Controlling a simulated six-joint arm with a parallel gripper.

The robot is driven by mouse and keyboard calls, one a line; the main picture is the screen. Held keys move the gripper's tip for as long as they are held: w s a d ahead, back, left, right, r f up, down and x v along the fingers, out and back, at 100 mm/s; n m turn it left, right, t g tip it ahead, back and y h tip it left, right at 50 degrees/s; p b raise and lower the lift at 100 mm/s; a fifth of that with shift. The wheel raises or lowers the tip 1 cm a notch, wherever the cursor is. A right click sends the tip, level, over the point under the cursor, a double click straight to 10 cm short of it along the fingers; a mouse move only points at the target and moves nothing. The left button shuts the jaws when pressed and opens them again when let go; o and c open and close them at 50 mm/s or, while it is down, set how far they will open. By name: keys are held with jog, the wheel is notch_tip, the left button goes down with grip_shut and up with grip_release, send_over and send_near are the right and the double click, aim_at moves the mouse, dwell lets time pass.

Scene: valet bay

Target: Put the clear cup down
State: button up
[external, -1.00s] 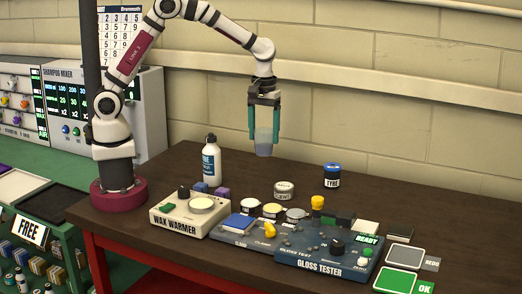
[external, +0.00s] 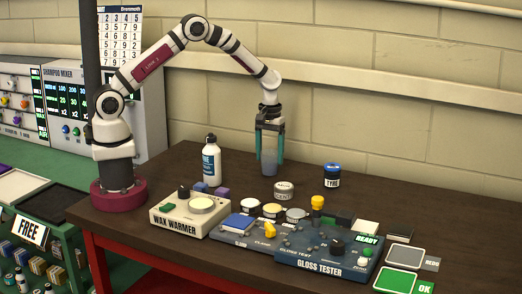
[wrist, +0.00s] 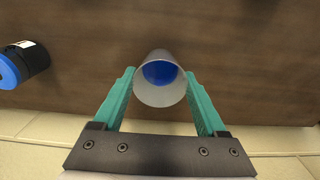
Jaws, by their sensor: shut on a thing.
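The clear cup (external: 269,164) is translucent and upright between the teal fingers of my gripper (external: 270,150). It is toward the back of the dark table, right of the white bottle. In the wrist view the cup (wrist: 160,82) shows its open rim, with something blue at its bottom. The fingers of my gripper (wrist: 160,98) are shut on its two sides. The cup's base is at or very near the table top; I cannot tell whether it touches.
A tin (external: 284,190) stands just in front of the cup. A white bottle (external: 211,160) is to the left, and a blue-lidded TYRE jar (external: 332,176) is to the right. The wax warmer (external: 188,214) and gloss tester (external: 325,250) fill the front. Bare table surrounds the cup at the back.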

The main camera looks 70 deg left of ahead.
jog(key=o, duration=1.3)
jog(key=shift+f, duration=0.1)
notch_tip(320, 180, up, 12)
jog(key=r, duration=0.1)
jog(key=s+r+m, duration=0.6)
jog(key=s+r, duration=0.1)
jog(key=s, duration=0.6)
jog(key=s+f+m+y, duration=0.1)
jog(key=s+m, duration=0.7)
jog(key=s, duration=1.3)
jog(key=shift+a+f+m+y, duration=0.25)
jog(key=shift+f+m+y, duration=0.05)
jog(key=shift+f+y, duration=0.1)
